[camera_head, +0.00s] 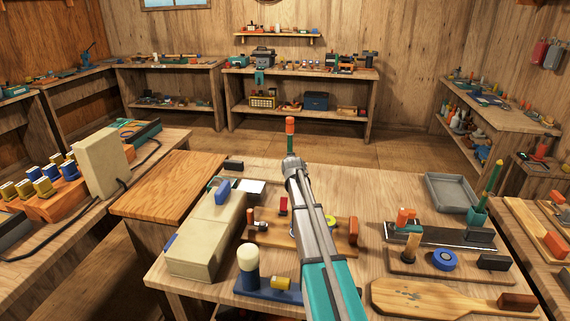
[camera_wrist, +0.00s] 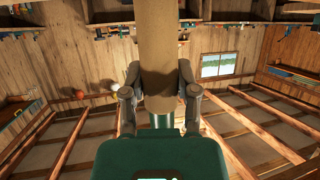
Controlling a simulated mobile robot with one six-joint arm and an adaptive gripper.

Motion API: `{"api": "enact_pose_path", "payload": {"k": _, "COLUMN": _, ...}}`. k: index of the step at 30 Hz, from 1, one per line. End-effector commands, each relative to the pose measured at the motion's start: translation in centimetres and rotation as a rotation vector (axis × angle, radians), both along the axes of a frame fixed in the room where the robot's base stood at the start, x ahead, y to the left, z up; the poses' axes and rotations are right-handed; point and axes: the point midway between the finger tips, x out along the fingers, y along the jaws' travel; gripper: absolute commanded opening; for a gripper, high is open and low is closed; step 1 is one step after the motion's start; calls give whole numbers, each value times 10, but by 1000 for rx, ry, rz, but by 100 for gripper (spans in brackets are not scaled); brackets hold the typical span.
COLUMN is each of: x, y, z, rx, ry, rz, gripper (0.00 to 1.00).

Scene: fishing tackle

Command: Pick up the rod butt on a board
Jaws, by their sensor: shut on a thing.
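My gripper (camera_wrist: 160,88) is shut on the rod butt (camera_wrist: 160,45), a tan, cork-like cylinder that stands up between its two fingers in the wrist view. A short green part shows below the tan part, close to the palm. A wooden board (camera_head: 275,238) lies on the table, partly hidden behind my arm. I cannot tell which board the butt came from.
A beige box (camera_head: 205,240) and a blue base with a pale knob (camera_head: 248,262) stand left of my arm. A right-hand board (camera_head: 410,266) carries a blue ring. A wooden paddle (camera_head: 425,298) and grey tray (camera_head: 450,192) lie at right. The table's back middle is mostly clear.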

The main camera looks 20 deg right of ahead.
Motion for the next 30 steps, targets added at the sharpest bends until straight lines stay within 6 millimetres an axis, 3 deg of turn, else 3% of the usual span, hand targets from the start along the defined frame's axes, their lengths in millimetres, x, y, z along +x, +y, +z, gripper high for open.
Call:
{"api": "enact_pose_path", "payload": {"k": 13, "x": 0, "y": -1, "z": 35, "rx": 1, "ry": -3, "rz": -1, "gripper": 0}}
{"api": "enact_pose_path", "payload": {"k": 30, "x": -48, "y": -38, "z": 98, "rx": 1, "ry": -3, "rz": -5, "gripper": 0}}
